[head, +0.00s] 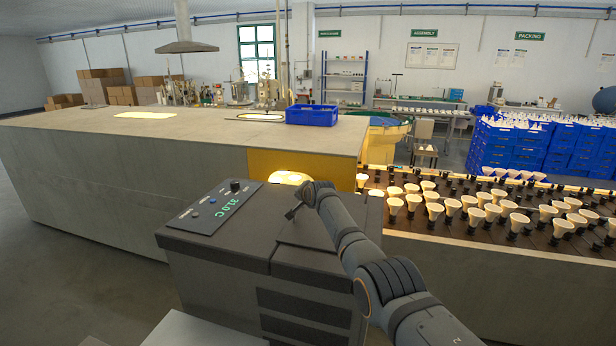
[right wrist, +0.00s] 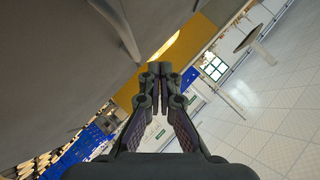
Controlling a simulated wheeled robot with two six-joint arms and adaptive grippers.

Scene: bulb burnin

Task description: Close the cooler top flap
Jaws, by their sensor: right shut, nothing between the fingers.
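The cooler (head: 215,265) is a dark grey box with a sloped control panel (head: 215,207) reading 21.0C, in the middle front of the head view. Its top flap (head: 305,232) looks like a grey panel on the right part of the top, lying nearly flat; my arm hides part of it, so I cannot tell whether it is fully shut. My right gripper (head: 292,214) is over the cooler top, close to the flap. In the right wrist view the gripper (right wrist: 160,70) is shut and empty, beside a grey surface (right wrist: 60,50) at upper left. My left gripper is out of view.
A long grey counter (head: 90,170) with a blue crate (head: 312,115) stands behind the cooler. A conveyor (head: 440,240) with several white bulbs runs at the right. Blue crates (head: 510,145) are stacked behind it. Floor (head: 80,280) is clear at the left.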

